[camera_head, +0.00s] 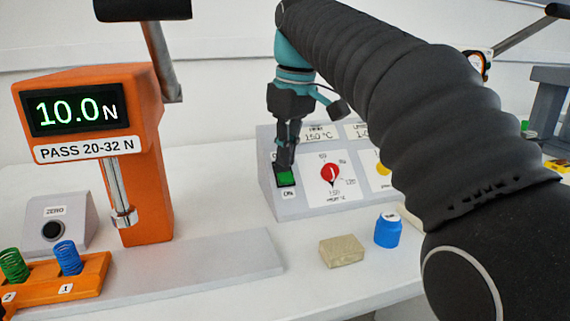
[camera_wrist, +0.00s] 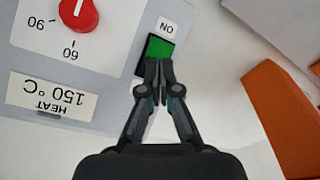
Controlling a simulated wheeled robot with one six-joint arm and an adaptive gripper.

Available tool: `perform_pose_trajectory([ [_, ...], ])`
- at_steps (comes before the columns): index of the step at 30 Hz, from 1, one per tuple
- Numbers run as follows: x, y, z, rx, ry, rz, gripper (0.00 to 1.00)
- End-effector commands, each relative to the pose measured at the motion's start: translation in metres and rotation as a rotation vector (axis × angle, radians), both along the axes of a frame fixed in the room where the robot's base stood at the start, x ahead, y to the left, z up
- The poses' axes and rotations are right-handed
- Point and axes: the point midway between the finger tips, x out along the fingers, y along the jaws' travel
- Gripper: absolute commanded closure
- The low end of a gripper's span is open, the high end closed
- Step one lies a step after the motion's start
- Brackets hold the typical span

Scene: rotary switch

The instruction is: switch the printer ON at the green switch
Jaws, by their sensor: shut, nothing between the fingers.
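The green switch (camera_head: 285,176) is a square rocker on the sloped front of a grey control box (camera_head: 291,205), with an ON label just below it. It also shows in the wrist view (camera_wrist: 158,48), beside the upside-down ON label (camera_wrist: 166,29). My gripper (camera_head: 284,163) is shut and empty, pointing down at the switch. In the wrist view its closed fingertips (camera_wrist: 159,64) overlap the switch's edge away from the ON label. I cannot tell whether they touch it. The fingers hide that part of the switch and any label there.
A red knob (camera_head: 330,174) sits right of the switch. An orange force tester (camera_head: 147,190) reading 10.0 N stands left. A beige block (camera_head: 341,251) and blue bottle (camera_head: 388,230) stand in front of the box. A spring rack (camera_head: 88,284) is front left.

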Motion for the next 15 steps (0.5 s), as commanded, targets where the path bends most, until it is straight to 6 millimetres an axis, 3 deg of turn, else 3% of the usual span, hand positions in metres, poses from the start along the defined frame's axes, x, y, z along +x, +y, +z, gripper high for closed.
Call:
perform_pose_trajectory([
  [15, 0.0, 0.0, 0.037, 0.0, -0.001, 0.0, 1.0],
])
